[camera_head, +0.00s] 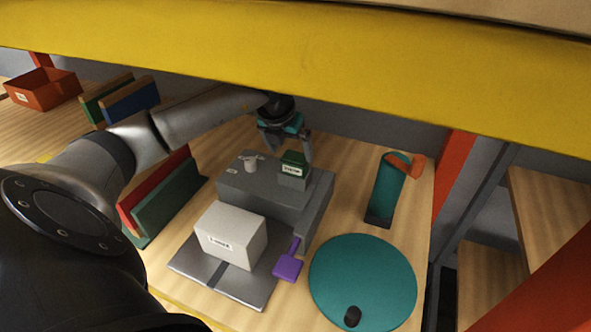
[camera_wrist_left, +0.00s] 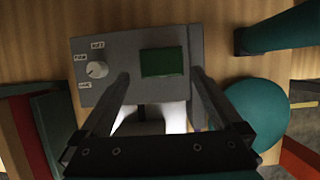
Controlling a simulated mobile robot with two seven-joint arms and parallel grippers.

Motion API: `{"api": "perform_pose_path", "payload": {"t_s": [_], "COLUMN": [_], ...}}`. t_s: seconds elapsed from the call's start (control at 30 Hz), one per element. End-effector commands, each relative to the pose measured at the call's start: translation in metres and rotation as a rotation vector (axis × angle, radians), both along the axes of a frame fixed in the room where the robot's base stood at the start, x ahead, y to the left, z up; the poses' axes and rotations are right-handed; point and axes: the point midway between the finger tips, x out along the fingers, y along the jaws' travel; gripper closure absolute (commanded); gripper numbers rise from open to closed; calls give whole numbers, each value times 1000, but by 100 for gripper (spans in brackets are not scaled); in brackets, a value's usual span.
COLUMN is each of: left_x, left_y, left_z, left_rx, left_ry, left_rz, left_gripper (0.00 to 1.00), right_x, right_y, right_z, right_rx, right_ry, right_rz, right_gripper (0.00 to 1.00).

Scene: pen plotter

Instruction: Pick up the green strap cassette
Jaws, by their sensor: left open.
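In the left wrist view the cassette appears between the two finger lines (camera_wrist_left: 160,76), and I see no contact. Whether the fingertips reach down beside it cannot be told. My right gripper is not in view.
A white box (camera_head: 231,236) stands on the machine's front plate, with a purple paddle (camera_head: 288,266) beside it. A teal disc (camera_head: 362,284) and teal stand (camera_head: 385,190) are at right. Red and green panels (camera_head: 165,200) stand left. A yellow beam (camera_head: 300,45) crosses above.

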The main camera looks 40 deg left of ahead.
Motion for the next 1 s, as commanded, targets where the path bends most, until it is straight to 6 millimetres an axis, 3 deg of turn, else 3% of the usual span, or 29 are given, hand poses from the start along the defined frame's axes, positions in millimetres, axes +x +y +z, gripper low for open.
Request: {"api": "perform_pose_path", "payload": {"t_s": [0.13,0.5,0.77,1.0], "left_x": [4,24,25,25], "left_y": [1,4,5,5], "left_z": [-7,-47,-49,-48], "left_rx": [0,-1,1,1], "left_ry": [0,0,-1,-1], "left_rz": [1,0,-1,-1], "left_gripper": [0,0,0,25], "right_x": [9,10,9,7], "right_y": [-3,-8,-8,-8], "right_z": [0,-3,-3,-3], "right_rx": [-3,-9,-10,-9], "right_ry": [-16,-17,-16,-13], "right_rz": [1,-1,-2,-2], "right_gripper": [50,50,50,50]}}
